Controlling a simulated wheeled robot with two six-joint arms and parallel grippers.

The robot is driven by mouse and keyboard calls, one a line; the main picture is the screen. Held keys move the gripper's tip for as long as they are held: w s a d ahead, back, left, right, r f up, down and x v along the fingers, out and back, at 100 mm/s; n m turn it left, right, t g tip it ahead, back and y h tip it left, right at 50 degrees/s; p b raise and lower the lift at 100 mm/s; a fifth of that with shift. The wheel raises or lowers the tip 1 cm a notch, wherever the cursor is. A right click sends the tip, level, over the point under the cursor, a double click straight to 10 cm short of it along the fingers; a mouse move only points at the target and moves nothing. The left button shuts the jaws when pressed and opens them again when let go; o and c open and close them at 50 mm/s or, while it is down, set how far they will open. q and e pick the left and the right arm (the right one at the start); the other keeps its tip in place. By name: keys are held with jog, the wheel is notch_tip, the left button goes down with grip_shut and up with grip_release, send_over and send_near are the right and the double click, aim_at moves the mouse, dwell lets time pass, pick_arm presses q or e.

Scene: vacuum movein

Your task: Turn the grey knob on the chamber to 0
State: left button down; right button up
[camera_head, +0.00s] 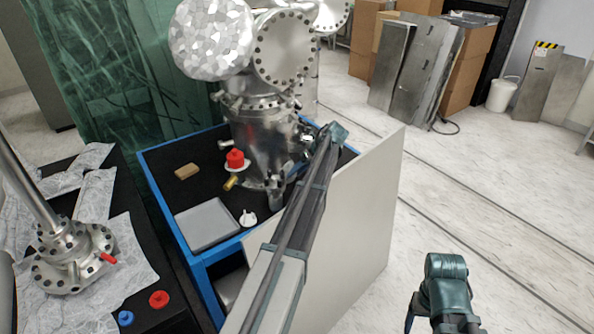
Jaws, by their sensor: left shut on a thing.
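The metal chamber (262,140) stands on the black top of a blue-edged bench. My left arm reaches across from the bottom middle to the right side of the chamber. My left gripper (310,141) is there, shut on the grey knob, at the chamber's lower right flank. The knob is small and mostly hidden by the gripper and wrist, so its setting cannot be read. Part of my right arm (446,275) shows at the bottom right, well away from the chamber; its gripper fingers cannot be made out.
A red knob (235,158), a brown block (187,171), a grey flat box (207,224) and a white fitting (248,218) are on the bench (165,205). A pale panel (365,220) stands along its right side.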

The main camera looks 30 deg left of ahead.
pick_arm(q)
jog(key=shift+c, duration=2.2)
grip_release()
jog(key=p+v, duration=1.1)
jog(key=v, duration=0.2)
jog(key=shift+d+r, duration=0.3)
